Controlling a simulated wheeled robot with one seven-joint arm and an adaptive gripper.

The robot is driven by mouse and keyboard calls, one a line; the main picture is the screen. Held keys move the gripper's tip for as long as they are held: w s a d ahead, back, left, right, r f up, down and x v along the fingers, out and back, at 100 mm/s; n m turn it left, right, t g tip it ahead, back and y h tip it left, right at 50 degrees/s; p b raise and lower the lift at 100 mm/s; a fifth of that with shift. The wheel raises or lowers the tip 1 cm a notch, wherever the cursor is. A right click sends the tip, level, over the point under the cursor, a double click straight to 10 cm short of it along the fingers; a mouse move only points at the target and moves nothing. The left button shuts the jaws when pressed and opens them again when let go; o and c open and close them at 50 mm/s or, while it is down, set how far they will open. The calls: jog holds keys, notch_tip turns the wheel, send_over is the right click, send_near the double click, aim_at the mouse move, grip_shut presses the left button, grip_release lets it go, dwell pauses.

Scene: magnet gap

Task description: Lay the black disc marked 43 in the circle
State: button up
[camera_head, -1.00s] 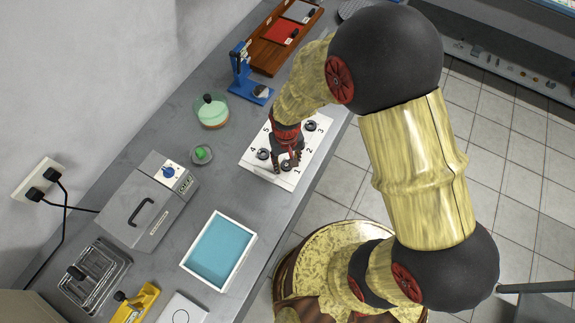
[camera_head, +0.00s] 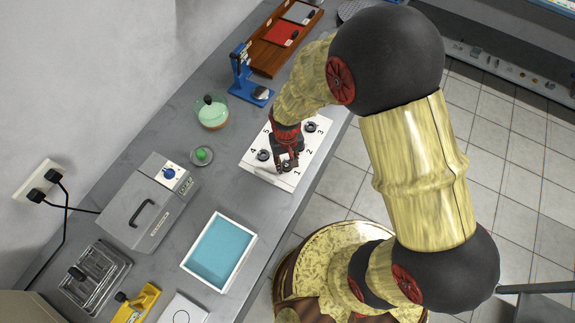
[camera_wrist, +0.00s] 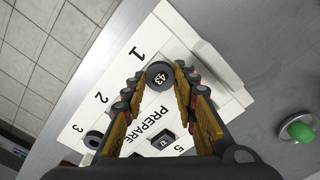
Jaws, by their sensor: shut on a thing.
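The black disc marked 43 (camera_wrist: 160,77) lies between my fingertips in the wrist view, near the number 1 of a white board (camera_wrist: 72,127) lettered PREPARE. My gripper (camera_wrist: 157,78) is shut on this disc; whether the disc still touches the board I cannot tell. In the head view my gripper (camera_head: 285,165) is low over the same board (camera_head: 256,168), and its fingers partly hide the disc. A circle outline shows on a white sheet (camera_head: 170,316) at the bottom edge of the head view, partly cut off, with nothing on it.
Other black pieces stand on the board, one near 3 (camera_head: 311,127) and one near 4 (camera_head: 263,154). A blue tray with white rim (camera_head: 236,283), a grey lidded device (camera_head: 125,220) and a yellow tool (camera_head: 138,303) lie between board and sheet or beside it. A green-knobbed dish (camera_head: 202,156) is nearby.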

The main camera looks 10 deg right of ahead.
jog(key=shift+r+p, duration=1.5)
jog(key=shift+r, duration=0.8)
jog(key=shift+s+f, duration=0.1)
jog(key=shift+f, duration=0.05)
